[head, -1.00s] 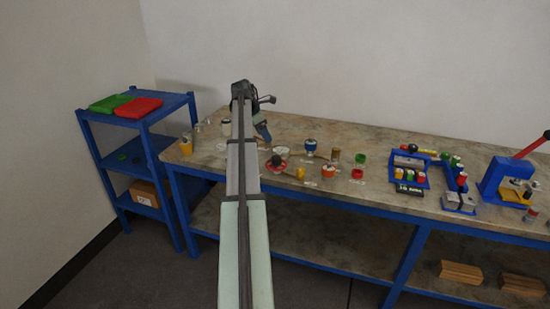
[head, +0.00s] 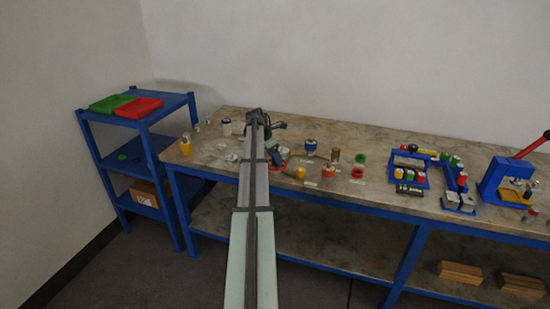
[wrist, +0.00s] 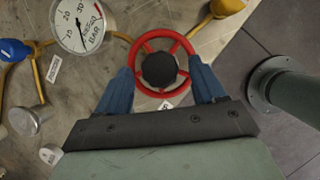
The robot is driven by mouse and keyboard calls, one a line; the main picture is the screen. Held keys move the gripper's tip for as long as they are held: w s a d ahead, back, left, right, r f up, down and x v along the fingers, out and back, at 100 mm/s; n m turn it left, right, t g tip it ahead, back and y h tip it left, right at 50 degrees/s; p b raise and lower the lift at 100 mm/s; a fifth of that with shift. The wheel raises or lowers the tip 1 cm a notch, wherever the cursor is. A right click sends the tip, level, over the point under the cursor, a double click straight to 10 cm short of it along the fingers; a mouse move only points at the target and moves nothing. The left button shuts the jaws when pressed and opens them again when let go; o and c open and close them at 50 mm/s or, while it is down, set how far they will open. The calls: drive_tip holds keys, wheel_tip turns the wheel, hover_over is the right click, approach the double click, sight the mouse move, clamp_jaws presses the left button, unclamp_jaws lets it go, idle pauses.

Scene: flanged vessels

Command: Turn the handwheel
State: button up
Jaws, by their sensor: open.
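The red handwheel (wrist: 145,41) with a black hub shows whole-rimmed in the wrist view, at the upper middle. In the head view only a bit of its red rim (head: 285,151) shows beside my arm; the rest is hidden. My gripper (wrist: 160,68) is open, with its two blue fingers on the left and right sides of the wheel near its rim. Whether the fingers touch the rim or are above it, I cannot tell. In the head view my gripper (head: 276,157) is over the workbench at the wheel.
A pressure gauge (wrist: 82,25) stands close on the left in the wrist view, with a blue-topped fitting (wrist: 14,50) and a metal knob (wrist: 24,121) farther left. A yellow fitting (wrist: 227,7) is at upper right. The workbench (head: 385,146) carries several other devices to the right.

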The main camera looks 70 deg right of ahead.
drive_tip(key=shift+s+d+f, duration=0.15)
drive_tip(key=shift+f, duration=0.4)
drive_tip(key=shift+c, duration=0.2)
drive_tip(key=c, duration=1)
